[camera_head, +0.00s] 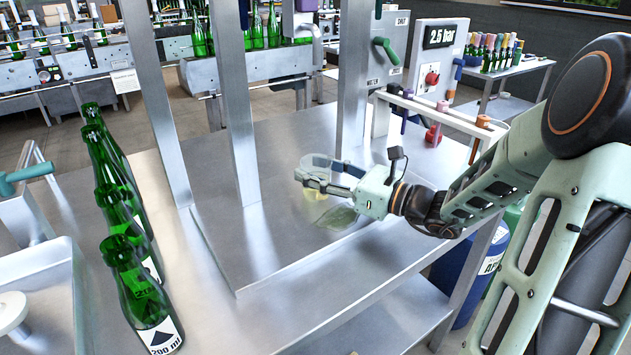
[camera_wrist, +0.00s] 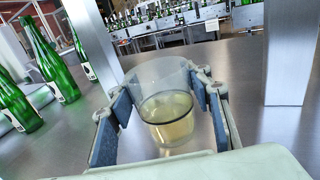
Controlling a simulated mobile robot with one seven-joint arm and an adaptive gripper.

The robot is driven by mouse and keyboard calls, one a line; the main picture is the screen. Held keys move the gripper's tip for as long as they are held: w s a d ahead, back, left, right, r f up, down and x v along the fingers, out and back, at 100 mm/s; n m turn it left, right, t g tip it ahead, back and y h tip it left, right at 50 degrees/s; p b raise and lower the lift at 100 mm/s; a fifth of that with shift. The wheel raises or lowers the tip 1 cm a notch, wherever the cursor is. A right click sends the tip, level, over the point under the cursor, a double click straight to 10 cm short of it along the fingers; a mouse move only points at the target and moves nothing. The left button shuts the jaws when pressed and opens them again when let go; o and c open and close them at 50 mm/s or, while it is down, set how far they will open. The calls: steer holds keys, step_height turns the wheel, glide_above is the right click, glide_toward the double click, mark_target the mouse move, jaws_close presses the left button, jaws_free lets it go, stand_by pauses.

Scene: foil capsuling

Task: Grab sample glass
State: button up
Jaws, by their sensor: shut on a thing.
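The sample glass (camera_wrist: 168,125) is a clear, short, wide glass with pale yellow liquid in it. In the wrist view it stands upright between the two blue-padded fingers of my gripper (camera_wrist: 162,112). My gripper is shut on it, with a finger on each side. In the head view my gripper (camera_head: 325,178) is low over the steel table, right of the middle. There the glass (camera_head: 316,192) is partly hidden behind the fingers. Whether its base touches the table is hard to tell.
Several green bottles (camera_head: 135,290) stand in a row at the left. Steel posts (camera_head: 237,100) rise from the table (camera_head: 265,235) close to my gripper. A control box reading 2.5 bar (camera_head: 437,60) and a rack of coloured handles (camera_head: 440,112) stand behind. The front of the table is clear.

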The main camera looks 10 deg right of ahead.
steer(key=shift+c, duration=0.7)
steer(key=shift+r+p, duration=0.5)
steer(key=shift+r, duration=0.55)
steer(key=s+a+r+p, duration=0.1)
steer(key=s+r+p, duration=0.3)
steer(key=s+r, duration=0.7)
steer(key=shift+s+a+p, duration=0.35)
steer(key=shift+s, duration=1.05)
